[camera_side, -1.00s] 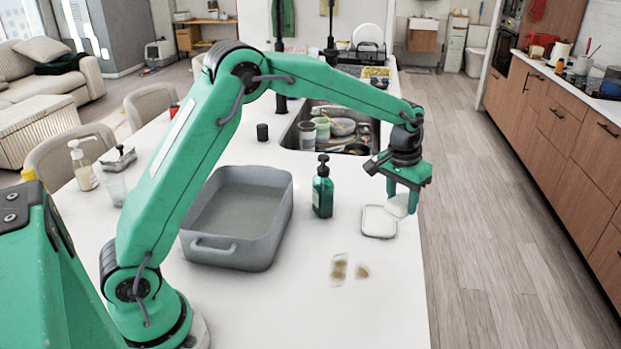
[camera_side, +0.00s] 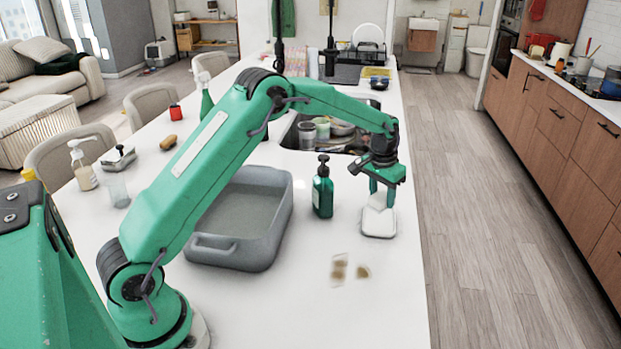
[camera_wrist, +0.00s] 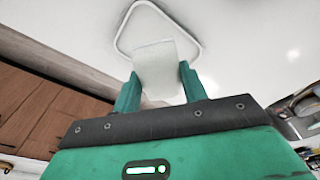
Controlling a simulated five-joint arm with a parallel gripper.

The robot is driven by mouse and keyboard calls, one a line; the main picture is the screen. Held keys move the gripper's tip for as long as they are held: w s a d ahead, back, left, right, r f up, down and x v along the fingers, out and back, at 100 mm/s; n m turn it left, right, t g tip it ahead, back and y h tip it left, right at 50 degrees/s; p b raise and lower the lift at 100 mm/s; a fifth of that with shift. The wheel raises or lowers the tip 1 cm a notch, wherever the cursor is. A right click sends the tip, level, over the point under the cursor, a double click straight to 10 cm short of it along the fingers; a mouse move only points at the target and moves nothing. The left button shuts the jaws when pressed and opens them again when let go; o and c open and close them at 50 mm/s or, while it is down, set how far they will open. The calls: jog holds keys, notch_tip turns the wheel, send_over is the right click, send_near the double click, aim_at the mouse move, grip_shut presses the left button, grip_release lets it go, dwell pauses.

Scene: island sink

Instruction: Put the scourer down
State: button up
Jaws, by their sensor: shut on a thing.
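The scourer (camera_side: 377,202) is a thin, pale white pad held between the fingers of my gripper (camera_side: 381,192). In the wrist view the scourer (camera_wrist: 157,68) stands out between the two green fingertips of my gripper (camera_wrist: 158,80). A small white square dish (camera_side: 379,224) with a raised rim lies on the counter right under the scourer. The dish rim (camera_wrist: 118,40) also shows around the scourer's far end in the wrist view. I cannot tell whether the scourer touches the dish.
A green pump bottle (camera_side: 322,190) stands left of the dish. A grey basin (camera_side: 232,255) is farther left. The sink (camera_side: 300,135) is behind. Brown stains (camera_side: 340,270) mark the counter in front. The counter's right edge is close to the dish.

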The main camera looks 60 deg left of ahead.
aim_at(378, 198)
jog(key=shift+f, duration=2)
jog(key=shift+f, duration=0.6)
jog(key=o, duration=0.9)
jog(key=shift+o, duration=0.2)
jog(key=shift+r, duration=0.1)
jog(key=r, duration=0.4)
jog(key=s+r, duration=0.1)
jog(key=r, duration=0.7)
jog(key=shift+s+r, duration=0.15)
jog(key=shift+s, duration=0.05)
jog(key=shift+r, duration=0.3)
